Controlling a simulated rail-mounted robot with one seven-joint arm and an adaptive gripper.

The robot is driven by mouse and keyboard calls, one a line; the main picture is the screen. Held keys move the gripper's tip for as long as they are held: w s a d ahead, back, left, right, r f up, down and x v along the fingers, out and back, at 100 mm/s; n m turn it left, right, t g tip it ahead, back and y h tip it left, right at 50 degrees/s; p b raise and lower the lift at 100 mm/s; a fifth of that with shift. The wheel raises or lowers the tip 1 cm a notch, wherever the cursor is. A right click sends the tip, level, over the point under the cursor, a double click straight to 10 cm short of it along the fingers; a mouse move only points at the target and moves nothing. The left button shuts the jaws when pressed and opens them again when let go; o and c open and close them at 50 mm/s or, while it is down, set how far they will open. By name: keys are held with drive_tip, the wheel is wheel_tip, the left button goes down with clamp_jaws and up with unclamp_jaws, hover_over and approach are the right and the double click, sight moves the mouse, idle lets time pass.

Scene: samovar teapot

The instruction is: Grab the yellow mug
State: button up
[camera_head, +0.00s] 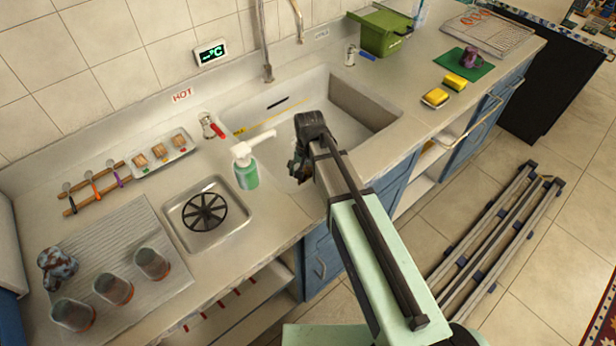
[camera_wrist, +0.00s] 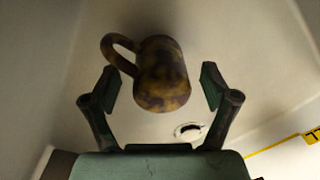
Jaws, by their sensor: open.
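The mug (camera_wrist: 161,76) shows in the wrist view, mottled yellow and dark brown, inside the white sink basin. Its handle points to the upper left. My gripper (camera_wrist: 160,88) is open, with one finger on each side of the mug. I cannot tell whether either finger touches it. The left finger lies just below the handle. In the head view my gripper (camera_head: 300,170) reaches down into the sink (camera_head: 345,115), and my wrist and arm hide the mug there.
The drain (camera_wrist: 189,131) and a yellow strip (camera_wrist: 316,136) lie near my gripper. A green soap bottle (camera_head: 246,174) stands left of the sink. A purple mug (camera_head: 469,57) sits on a green cloth at the right. Several cups stand at the lower left.

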drive_tip(key=shift+c, duration=0.4)
drive_tip(key=c, duration=1.3)
drive_tip(key=shift+r, duration=0.1)
